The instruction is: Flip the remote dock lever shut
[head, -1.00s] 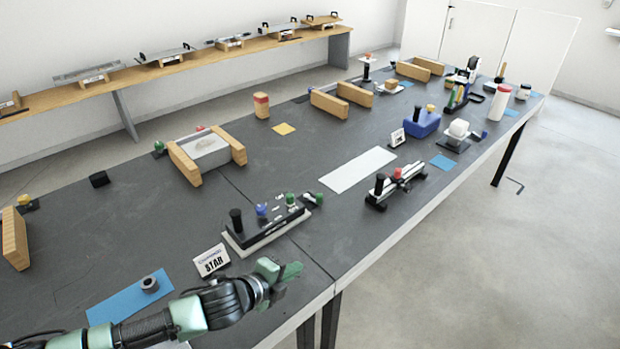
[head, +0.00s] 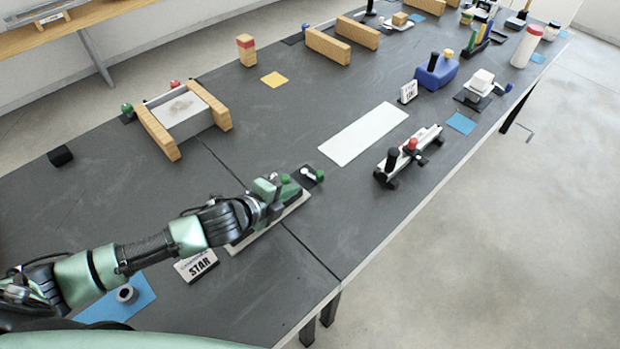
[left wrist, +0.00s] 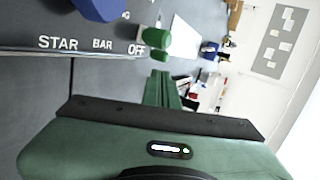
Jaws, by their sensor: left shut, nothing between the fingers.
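A long, low dock unit (head: 268,230) with a white base lies near the table's front edge, mostly hidden behind my left arm. In the left wrist view its edge (left wrist: 75,54) reads STAR, BAR and OFF. A blue knob (left wrist: 97,8) is cut off at the top of that view, and a green knob (left wrist: 156,41) stands by OFF. I cannot tell which part is the remote dock lever. My right gripper is not in view.
A STAR card (head: 196,265) stands in front of the unit. A second lever device (head: 408,155) with black and red knobs is to the right, past a white sheet (head: 363,134).

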